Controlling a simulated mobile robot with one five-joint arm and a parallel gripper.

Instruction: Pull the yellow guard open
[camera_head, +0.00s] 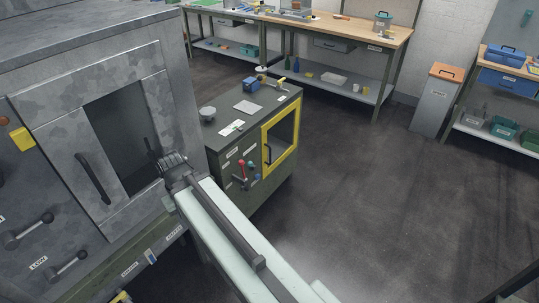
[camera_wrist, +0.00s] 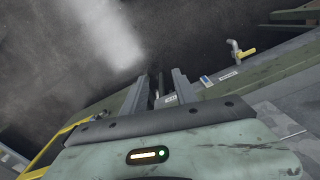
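The yellow guard (camera_head: 264,139) is a yellow frame around a dark window on the front of a dark green cabinet. It looks flush with the cabinet face. A black upright handle sits on its left side. In the head view my arm reaches forward left of the guard, in front of the large grey machine, and my fingertips are hidden there. In the wrist view my gripper (camera_wrist: 158,82) shows two fingers apart with no object visible between them. A yellow bar (camera_wrist: 52,148) at the lower left there may be the guard's frame; I cannot be certain.
The green cabinet (camera_head: 228,158) carries red and teal levers beside the guard. The grey machine (camera_head: 60,135) with a dark opening stands close on the left. A yellow-handled tap (camera_wrist: 244,54) shows in the wrist view. The floor (camera_head: 370,190) right of the cabinet is clear.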

